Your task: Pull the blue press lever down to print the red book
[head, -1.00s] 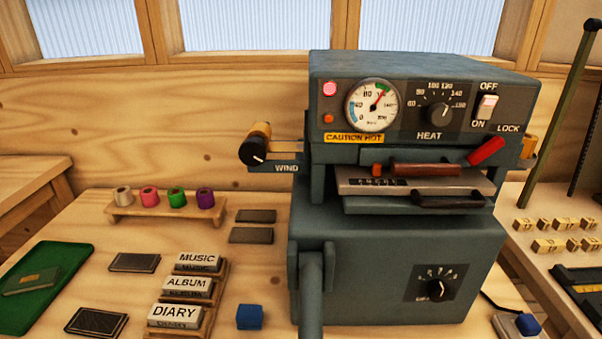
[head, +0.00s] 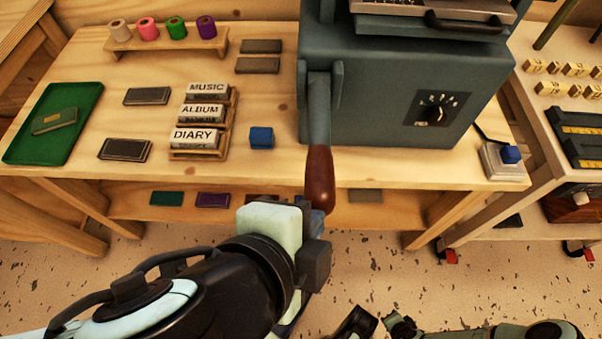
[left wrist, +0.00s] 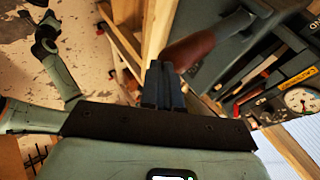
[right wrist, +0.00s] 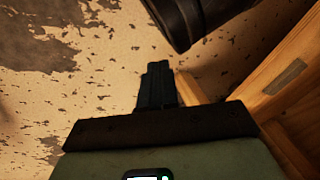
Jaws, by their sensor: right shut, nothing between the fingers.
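The blue-grey press lever (head: 319,115) hangs down the front of the press (head: 390,80) and ends in a brown-red grip (head: 320,178). My left gripper (head: 320,212) is at the lower end of this grip. In the left wrist view its fingers (left wrist: 162,82) look shut together, with the grip (left wrist: 190,49) just beyond their tips; I cannot tell whether they touch. My right gripper (right wrist: 157,85) is shut and empty, above the speckled floor. I cannot make out the red book; the press's upper part is mostly cut off in the head view.
The table holds a green tray (head: 85,100), foil rolls (head: 162,29), title blocks (head: 197,112), a blue block (head: 261,137) and dark plates (head: 146,96). A shelf (head: 150,208) runs below the tabletop. A second table (head: 548,120) stands at the right. Open floor (head: 380,260) lies in front.

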